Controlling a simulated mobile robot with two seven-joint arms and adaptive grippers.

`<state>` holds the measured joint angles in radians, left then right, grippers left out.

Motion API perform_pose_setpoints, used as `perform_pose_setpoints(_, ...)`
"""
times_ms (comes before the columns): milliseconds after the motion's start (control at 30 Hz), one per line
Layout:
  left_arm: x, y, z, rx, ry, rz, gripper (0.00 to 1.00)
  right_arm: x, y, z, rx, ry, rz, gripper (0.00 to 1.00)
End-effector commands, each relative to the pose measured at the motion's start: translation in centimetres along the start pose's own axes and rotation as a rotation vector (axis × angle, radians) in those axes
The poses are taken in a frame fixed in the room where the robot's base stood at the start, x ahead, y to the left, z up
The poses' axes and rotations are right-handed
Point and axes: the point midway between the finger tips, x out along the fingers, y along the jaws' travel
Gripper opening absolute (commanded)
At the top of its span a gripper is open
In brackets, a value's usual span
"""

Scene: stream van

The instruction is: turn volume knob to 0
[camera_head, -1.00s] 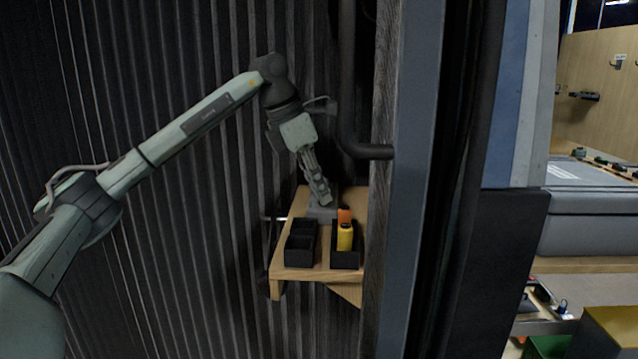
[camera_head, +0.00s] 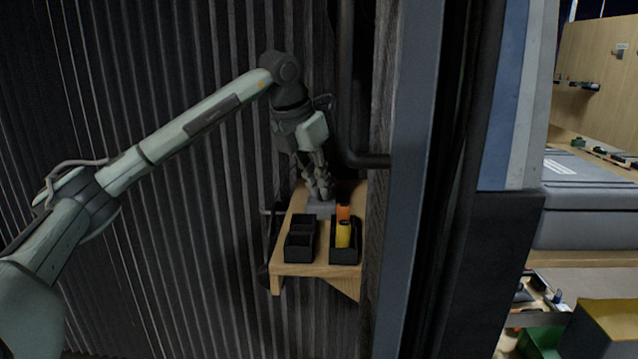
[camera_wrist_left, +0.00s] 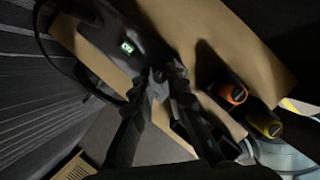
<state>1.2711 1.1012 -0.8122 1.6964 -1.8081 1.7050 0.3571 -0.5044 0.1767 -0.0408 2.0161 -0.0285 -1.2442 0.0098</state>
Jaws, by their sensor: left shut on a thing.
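A grey device (camera_head: 320,208) sits at the back of a small wooden shelf. In the left wrist view it shows as a dark box (camera_wrist_left: 97,55) with a small lit green display (camera_wrist_left: 127,47), whose digits are too small to read surely. My left gripper (camera_head: 322,194) points down onto the device. In the left wrist view, its fingertips (camera_wrist_left: 157,78) are closed around the small dark volume knob (camera_wrist_left: 158,74) beside the display, which they mostly hide. My right gripper is out of view.
On the wooden shelf (camera_head: 322,272), in front of the device, stand two black bins. The left bin (camera_head: 300,247) looks empty; the right bin (camera_head: 344,256) holds an orange item (camera_head: 343,212) and a yellow item (camera_head: 343,234). A dark pipe (camera_head: 366,160) runs behind, near the gripper.

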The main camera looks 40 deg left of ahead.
Motion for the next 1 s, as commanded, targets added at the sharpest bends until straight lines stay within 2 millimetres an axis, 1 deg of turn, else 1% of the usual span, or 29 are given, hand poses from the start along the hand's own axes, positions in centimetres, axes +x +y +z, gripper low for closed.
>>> perform_pose_setpoints(233,0.0,0.0,0.0,0.001,0.0,0.0,0.0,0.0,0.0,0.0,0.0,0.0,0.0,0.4)
perform_pose_setpoints(267,0.0,0.0,0.0,0.001,0.0,0.0,0.16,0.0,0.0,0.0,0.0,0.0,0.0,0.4)
perform_pose_setpoints(400,0.0,0.0,0.0,0.002,0.0,-0.001,0.33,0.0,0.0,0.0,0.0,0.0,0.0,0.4)
perform_pose_setpoints(433,0.0,0.0,0.0,0.002,0.0,-0.001,0.35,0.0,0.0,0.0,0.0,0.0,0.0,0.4)
perform_pose_setpoints(667,0.0,0.0,0.0,0.002,0.0,-0.001,0.35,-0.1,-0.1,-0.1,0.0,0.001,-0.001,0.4)
perform_pose_setpoints(767,-0.4,0.0,0.0,0.002,-0.001,-0.001,0.35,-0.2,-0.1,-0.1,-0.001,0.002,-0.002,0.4)
perform_pose_setpoints(867,-1.5,0.0,0.1,0.002,-0.003,-0.001,0.35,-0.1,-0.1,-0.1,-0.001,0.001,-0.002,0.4)
perform_pose_setpoints(1000,-4.3,0.0,0.2,0.002,-0.006,-0.001,0.35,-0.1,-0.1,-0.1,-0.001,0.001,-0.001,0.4)
